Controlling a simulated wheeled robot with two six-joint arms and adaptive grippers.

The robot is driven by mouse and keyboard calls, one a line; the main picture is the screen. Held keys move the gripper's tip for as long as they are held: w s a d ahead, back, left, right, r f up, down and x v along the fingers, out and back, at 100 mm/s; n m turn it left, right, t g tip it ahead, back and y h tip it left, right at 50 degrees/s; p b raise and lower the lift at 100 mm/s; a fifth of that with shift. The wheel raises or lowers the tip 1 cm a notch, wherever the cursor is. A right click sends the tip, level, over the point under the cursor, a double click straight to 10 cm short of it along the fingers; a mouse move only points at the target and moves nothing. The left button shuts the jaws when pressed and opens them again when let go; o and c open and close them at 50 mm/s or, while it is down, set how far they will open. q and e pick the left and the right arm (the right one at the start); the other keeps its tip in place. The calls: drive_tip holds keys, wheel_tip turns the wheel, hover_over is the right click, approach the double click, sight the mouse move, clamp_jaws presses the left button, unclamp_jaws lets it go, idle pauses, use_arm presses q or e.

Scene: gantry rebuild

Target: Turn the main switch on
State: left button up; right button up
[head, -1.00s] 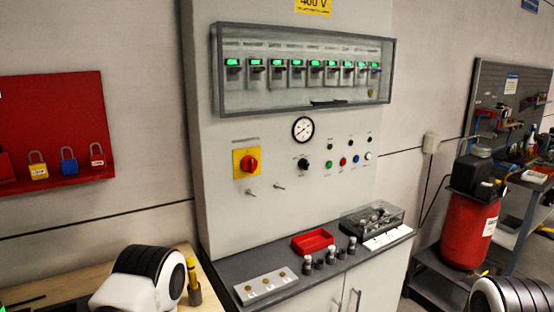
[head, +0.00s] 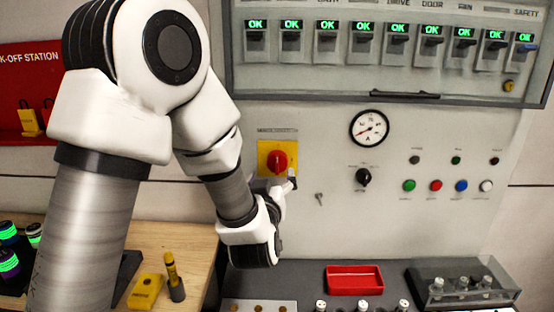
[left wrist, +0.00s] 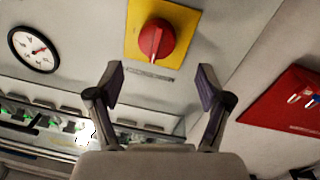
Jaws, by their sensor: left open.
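The main switch is a red rotary knob (head: 277,160) on a yellow plate (head: 264,147), left on the grey panel. It also shows in the left wrist view (left wrist: 157,38), where the picture is upside down and a pale mark on the knob points down the picture. My left gripper (head: 289,184) is just below and slightly right of the knob in the head view. In the left wrist view its two fingers (left wrist: 162,86) are spread wide, with nothing between them. The knob lies beyond the fingertips, apart from them. My right gripper is out of view.
A gauge (head: 369,128), a black selector (head: 363,177) and several coloured buttons are right of the switch. A glass-fronted breaker box (head: 385,97) hangs above. A small key-like stub (head: 319,198) sticks out nearby. A red tray (head: 355,280) stands on the shelf below.

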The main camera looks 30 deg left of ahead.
sight(276, 165)
use_arm(q)
drive_tip(key=shift+w+a+r+p, duration=0.25)
drive_tip(key=shift+w+p, duration=0.1)
drive_tip(key=shift+w, duration=0.15)
drive_tip(key=shift+w+a+r+p, duration=0.2)
drive_tip(key=shift+w+p, duration=0.15)
drive_tip(key=shift+w, duration=0.15)
drive_tip(key=w, duration=0.1)
drive_tip(key=w+a, duration=0.1)
drive_tip(key=w, duration=0.1)
drive_tip(key=w+f+p, duration=0.1)
drive_tip(key=shift+w+a+f, duration=0.1)
drive_tip(key=shift+w+a, duration=0.1)
drive_tip(key=shift+a, duration=0.3)
drive_tip(key=shift+s, duration=0.35)
drive_tip(key=shift+c, duration=0.3)
drive_tip(key=shift+d, duration=0.2)
drive_tip(key=c, duration=1.1)
